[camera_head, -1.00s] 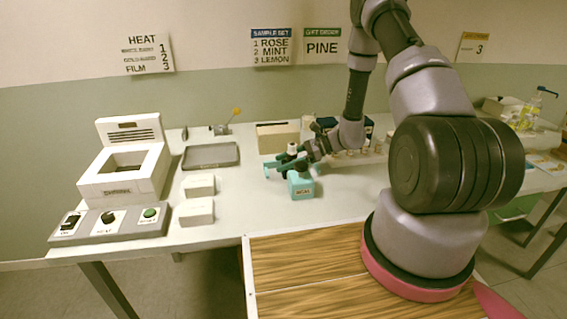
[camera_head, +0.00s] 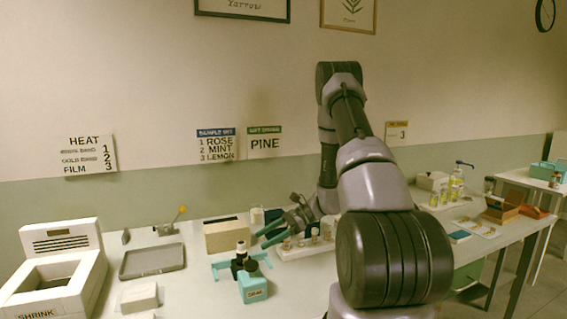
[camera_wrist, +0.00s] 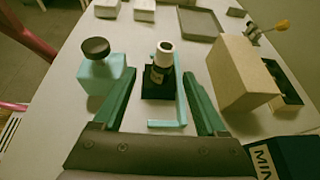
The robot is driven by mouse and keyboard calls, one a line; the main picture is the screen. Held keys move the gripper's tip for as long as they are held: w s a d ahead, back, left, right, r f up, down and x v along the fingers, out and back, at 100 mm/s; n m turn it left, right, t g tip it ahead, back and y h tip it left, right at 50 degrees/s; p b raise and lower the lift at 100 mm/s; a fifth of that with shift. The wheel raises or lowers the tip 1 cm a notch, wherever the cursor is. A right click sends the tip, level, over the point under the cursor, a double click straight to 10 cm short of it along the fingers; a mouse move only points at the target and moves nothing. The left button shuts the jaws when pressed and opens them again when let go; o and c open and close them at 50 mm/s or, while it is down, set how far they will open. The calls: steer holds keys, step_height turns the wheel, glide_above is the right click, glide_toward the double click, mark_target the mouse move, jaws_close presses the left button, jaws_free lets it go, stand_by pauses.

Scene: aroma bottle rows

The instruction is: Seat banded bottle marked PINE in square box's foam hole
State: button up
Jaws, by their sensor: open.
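A dark bottle with a white cap (camera_head: 241,249) stands upright by a teal bracket (camera_head: 262,259). In the wrist view the bottle (camera_wrist: 158,67) stands on or in a black square base (camera_wrist: 150,95), inside the bracket (camera_wrist: 181,100); its lettering is unreadable, so I cannot tell whether it is PINE. My gripper (camera_head: 268,236) is open and empty, right of the bottle in the head view. In the wrist view its green fingers (camera_wrist: 160,88) point towards the bottle, apart from it. I cannot make out the square box's foam hole.
A teal block with a dark knob (camera_head: 253,288) stands close to the bottle. A tan box (camera_head: 226,236) and a rack of vials (camera_head: 305,251) stand nearby. A grey tray (camera_head: 152,260) and a shrink unit (camera_head: 60,270) are left. A navy box (camera_wrist: 285,158) is near my gripper.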

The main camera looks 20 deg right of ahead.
steer(key=s+r+n+t+h, duration=0.2)
steer(key=s+r, duration=0.5)
steer(key=r, duration=0.4)
steer(key=s+r+n+t+h, duration=0.2)
steer(key=s+r+n+h, duration=0.3)
steer(key=r, duration=0.7)
steer(key=s+a+r+n+t+h, duration=0.1)
steer(key=s+r+n+t+h, duration=0.1)
steer(key=s+r+n+h, duration=0.2)
steer(key=s+r+n, duration=0.3)
steer(key=s+r, duration=0.2)
steer(key=r, duration=0.3)
steer(key=shift+s, duration=0.4)
steer(key=shift+a, duration=0.1)
stand_by(0.3)
